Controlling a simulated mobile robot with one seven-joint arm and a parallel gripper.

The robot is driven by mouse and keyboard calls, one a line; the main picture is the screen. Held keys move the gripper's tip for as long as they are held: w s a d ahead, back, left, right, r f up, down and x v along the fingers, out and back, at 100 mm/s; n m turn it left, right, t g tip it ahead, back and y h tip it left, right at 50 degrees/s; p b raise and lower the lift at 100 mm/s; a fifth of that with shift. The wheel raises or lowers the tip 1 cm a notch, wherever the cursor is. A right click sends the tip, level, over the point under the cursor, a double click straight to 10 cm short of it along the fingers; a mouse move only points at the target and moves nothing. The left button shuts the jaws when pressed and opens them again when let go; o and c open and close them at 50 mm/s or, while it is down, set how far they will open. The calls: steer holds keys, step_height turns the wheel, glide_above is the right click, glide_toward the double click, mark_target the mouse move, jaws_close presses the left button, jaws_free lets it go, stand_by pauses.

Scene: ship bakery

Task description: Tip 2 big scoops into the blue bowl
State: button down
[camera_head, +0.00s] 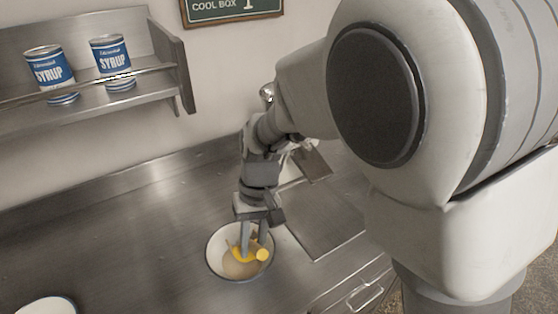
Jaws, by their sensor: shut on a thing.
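A pale round bowl (213,251) with a dark rim stands on the steel counter and holds brown, powdery-looking stuff (240,269). My gripper (254,242) points down into this bowl, shut on a yellow scoop (262,255). The scoop is low in the bowl, at the brown stuff; my fingers hide part of it, and I cannot tell whether it is loaded. A second pale vessel (48,306) with a dark, possibly blue rim is cut off at the bottom left edge. I cannot tell for sure whether it is the blue bowl.
The steel counter (130,235) is clear between the two vessels. A wall shelf (150,80) with two blue-and-white syrup cans (48,72) (112,60) hangs at upper left. A recessed or raised steel panel (318,215) lies right of the bowl. My arm hides much of the right side.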

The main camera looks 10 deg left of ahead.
steer(key=shift+w+a+r+g+h+p, duration=0.35)
steer(key=shift+w+a+r+g+p, duration=0.3)
steer(key=shift+p, duration=0.65)
steer(key=shift+w+a+r+g+h+p, duration=0.35)
steer(key=shift+w+p, duration=0.4)
steer(key=shift+p, duration=0.55)
steer(key=shift+w+a, duration=0.1)
steer(key=shift+w, duration=0.1)
steer(key=shift+w+a+r+m+g+h, duration=0.15)
steer(key=shift+w+a+r+g+h, duration=0.15)
steer(key=shift+w+g, duration=0.2)
steer(key=shift+w+a+r+m+g+h, duration=0.2)
steer(key=shift+w+a+r+g, duration=0.2)
steer(key=shift+w, duration=0.15)
steer(key=shift+r, duration=0.2)
step_height(320, 180, up, 4)
steer(key=t+y+b, duration=0.3)
steer(key=t+b, duration=0.1)
steer(key=b, duration=0.6)
steer(key=shift+f+t, duration=0.1)
steer(key=shift+t, duration=0.2)
